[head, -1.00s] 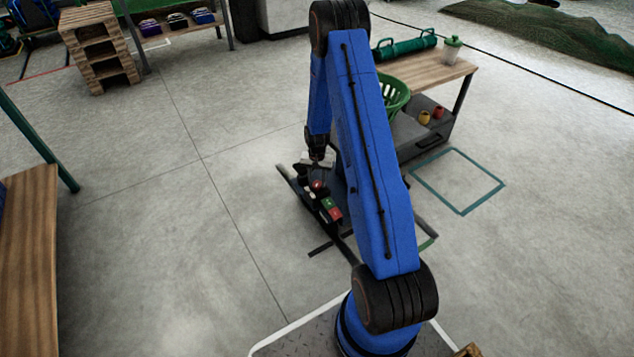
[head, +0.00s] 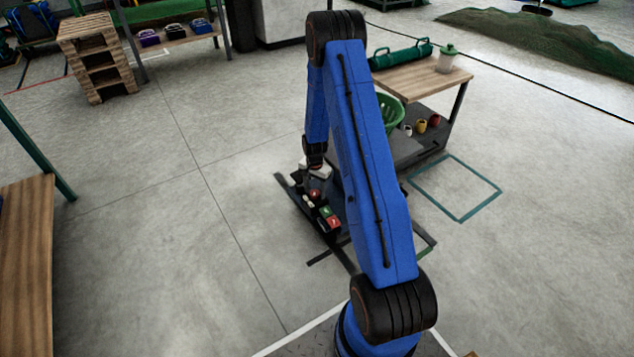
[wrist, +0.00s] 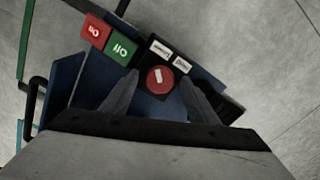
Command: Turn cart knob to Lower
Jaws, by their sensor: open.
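The cart knob (wrist: 160,78) is a round red knob with a white mark, on a black panel of the cart. In the wrist view my gripper (wrist: 158,92) is open, with one finger on each side of the knob; I cannot tell whether either finger touches it. Two white labels (wrist: 171,57) sit beside the knob, their text too small to read surely. A green button (wrist: 122,48) and a red button (wrist: 95,30) lie to the left. In the head view the red knob (head: 314,194) shows just below my gripper (head: 315,180).
A wooden-topped bench (head: 425,82) with a green roll, a lidded cup and small pots stands behind the cart. A green basket (head: 386,112) is partly hidden by my arm. Stacked pallets (head: 95,55) stand at the upper left. The floor left of the cart is clear.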

